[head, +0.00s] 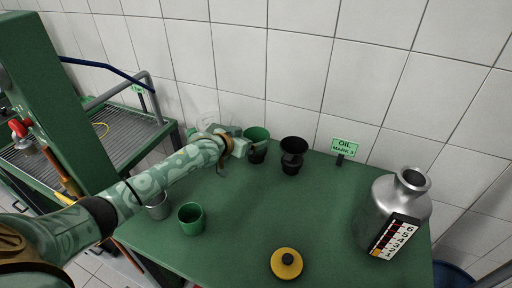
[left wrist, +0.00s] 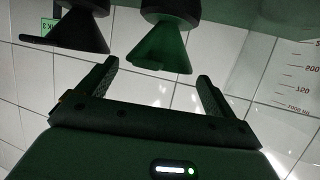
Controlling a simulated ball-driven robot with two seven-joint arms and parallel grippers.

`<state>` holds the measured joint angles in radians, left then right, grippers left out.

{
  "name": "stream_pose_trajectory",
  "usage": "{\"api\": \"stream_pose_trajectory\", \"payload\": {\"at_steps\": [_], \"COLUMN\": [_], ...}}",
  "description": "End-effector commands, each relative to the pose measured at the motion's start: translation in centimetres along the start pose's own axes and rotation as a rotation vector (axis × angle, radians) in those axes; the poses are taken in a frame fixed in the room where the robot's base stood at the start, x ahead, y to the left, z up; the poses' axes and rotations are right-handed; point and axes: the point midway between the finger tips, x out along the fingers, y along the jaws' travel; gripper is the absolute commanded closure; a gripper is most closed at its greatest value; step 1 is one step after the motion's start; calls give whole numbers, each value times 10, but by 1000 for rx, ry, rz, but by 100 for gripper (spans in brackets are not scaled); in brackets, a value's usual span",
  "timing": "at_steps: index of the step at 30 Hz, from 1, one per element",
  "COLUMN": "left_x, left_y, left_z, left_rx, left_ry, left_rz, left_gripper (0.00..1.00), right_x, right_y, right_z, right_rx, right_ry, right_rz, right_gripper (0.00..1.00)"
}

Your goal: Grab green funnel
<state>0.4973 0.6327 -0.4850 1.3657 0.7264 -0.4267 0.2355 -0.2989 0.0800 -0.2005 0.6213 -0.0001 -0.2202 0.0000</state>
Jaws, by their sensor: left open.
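The green funnel (head: 257,134) stands at the back of the green table, wide mouth up, on a dark base. In the left wrist view the scene appears upside down. There the green funnel (left wrist: 160,48) shows just beyond and between the two spread fingers of my left gripper (left wrist: 156,78). The jaws are open and hold nothing. I cannot tell whether a finger touches the funnel. My right gripper is not in view.
A black funnel (head: 293,152) stands close right of the green one. A clear graduated container (left wrist: 298,85) is on the other side.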

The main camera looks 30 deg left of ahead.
Motion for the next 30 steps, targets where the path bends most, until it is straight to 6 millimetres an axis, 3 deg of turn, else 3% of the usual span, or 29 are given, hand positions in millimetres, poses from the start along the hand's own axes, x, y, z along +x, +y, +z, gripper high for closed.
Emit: {"api": "stream_pose_trajectory", "payload": {"at_steps": [4, 12, 16, 25, 30], "left_x": [22, 25, 24, 24, 20], "left_y": [0, 0, 0, 0, 0], "left_z": [4, 0, 0, 0, -12], "left_rx": [-1, 0, 0, 0, 1], "left_ry": [-3, -1, -1, -1, 0], "left_rz": [0, 0, 0, 0, 0], "left_gripper": [8, 8, 42, 42, 42], "right_x": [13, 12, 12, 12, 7], "right_y": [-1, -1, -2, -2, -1], "right_z": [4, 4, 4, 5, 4], "right_rx": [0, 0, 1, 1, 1], "right_ry": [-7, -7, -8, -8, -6], "right_rz": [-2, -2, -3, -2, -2], "right_gripper": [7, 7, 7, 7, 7]}}
